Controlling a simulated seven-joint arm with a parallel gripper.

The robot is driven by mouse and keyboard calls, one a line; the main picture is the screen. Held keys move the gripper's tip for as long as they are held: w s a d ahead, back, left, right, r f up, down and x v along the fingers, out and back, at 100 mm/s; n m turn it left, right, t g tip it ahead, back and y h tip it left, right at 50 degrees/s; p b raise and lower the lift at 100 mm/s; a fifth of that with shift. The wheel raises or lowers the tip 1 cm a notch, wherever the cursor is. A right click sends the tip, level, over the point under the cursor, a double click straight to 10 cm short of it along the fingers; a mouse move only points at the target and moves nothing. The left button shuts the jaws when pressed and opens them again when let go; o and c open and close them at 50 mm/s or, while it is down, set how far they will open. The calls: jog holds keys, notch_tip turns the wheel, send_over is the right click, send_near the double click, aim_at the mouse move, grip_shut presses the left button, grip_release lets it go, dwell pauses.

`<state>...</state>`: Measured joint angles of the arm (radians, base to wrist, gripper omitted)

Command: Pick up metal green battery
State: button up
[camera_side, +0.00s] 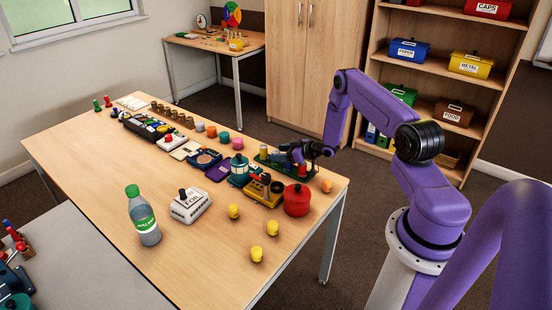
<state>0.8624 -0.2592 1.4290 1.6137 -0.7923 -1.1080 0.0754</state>
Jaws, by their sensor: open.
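My gripper (297,156) is low over a dark green tray (276,163) at the right end of the wooden table. It is open. A small upright piece with a gold-coloured body (263,151) stands at the tray's left end, to the left of my gripper. A small red piece (302,170) shows just below the gripper at the tray's right side. I cannot make out a green battery for certain; the pieces in the tray are too small and partly hidden by the gripper. Whether the fingers are around a piece cannot be told.
The table's left front is clear.

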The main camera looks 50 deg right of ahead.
jog(key=shift+w, duration=0.1)
grip_shut()
dwell(0.3)
